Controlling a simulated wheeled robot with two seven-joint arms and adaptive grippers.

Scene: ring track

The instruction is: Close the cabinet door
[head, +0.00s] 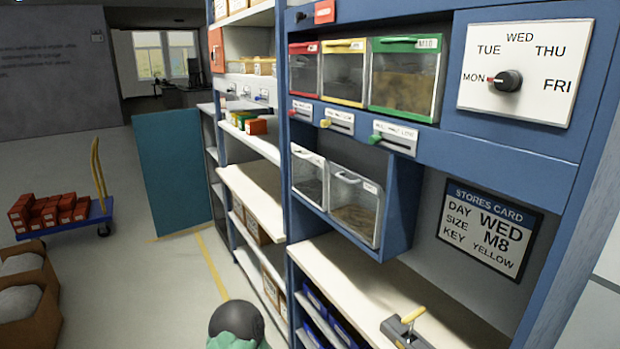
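A flat teal panel (172,123), which looks like a cabinet door standing open, is upright at the left of the shelving in the head view. It juts out over the floor, and its right edge is near the far shelves. I cannot clearly see a handle or the hinge side. Neither of my grippers shows in this view.
A blue shelving unit (440,142) with clear bins, a dial board (525,72) and a stores card (489,226) fills the right.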

